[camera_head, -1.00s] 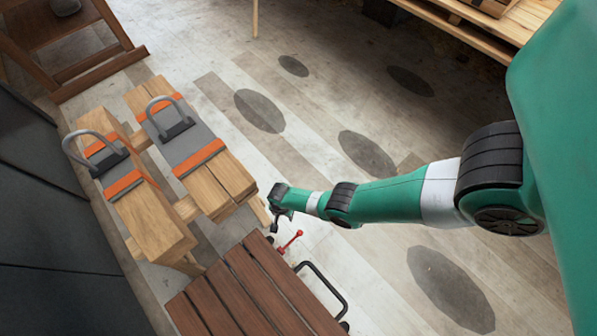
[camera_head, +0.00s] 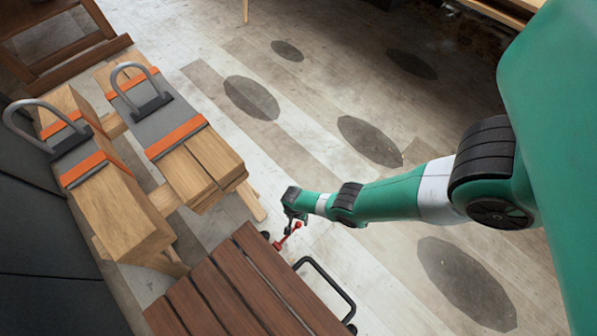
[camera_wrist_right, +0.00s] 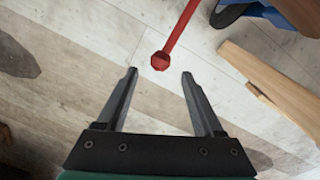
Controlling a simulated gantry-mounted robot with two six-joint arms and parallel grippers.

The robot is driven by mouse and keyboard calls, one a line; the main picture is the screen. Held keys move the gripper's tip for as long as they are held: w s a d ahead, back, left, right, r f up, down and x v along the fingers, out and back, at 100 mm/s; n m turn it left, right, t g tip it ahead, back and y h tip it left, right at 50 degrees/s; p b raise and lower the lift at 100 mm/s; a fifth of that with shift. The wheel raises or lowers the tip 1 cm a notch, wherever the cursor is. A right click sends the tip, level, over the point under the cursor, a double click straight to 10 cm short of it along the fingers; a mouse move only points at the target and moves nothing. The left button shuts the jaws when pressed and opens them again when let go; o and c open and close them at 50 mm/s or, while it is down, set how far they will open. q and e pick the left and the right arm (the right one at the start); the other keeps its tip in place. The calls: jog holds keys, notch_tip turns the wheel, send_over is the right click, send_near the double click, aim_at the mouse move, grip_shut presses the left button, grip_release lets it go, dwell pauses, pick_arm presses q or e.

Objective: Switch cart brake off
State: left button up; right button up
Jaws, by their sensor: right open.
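The cart (camera_head: 235,290) has a brown slatted wooden top and a black bar handle (camera_head: 328,284) at its right end. The red brake lever (camera_head: 288,236) sticks out beside the cart's far corner. In the right wrist view the lever's red round knob (camera_wrist_right: 160,61) lies just beyond and between the fingertips, apart from both. My right gripper (camera_head: 290,220) is at the lever in the head view, small and partly hidden by its own wrist. In the right wrist view my right gripper (camera_wrist_right: 159,73) is open and empty. My left gripper is in neither view.
Wooden beams (camera_head: 112,210) with orange bands and grey metal loops (camera_head: 128,82) stand left of the cart. A dark wheel (camera_wrist_right: 228,14) and a wooden leg (camera_wrist_right: 275,85) show right of the knob. Floor right of the cart is open.

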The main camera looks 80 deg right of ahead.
aim_at(299, 223)
notch_tip(299, 223, down, 5)
jog(key=b, duration=0.2)
jog(key=shift+s+r+b, duration=0.1)
jog(key=shift+r+b, duration=0.1)
jog(key=shift+b, duration=0.1)
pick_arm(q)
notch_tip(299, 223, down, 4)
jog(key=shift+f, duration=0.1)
pick_arm(e)
grip_shut()
dwell(0.7)
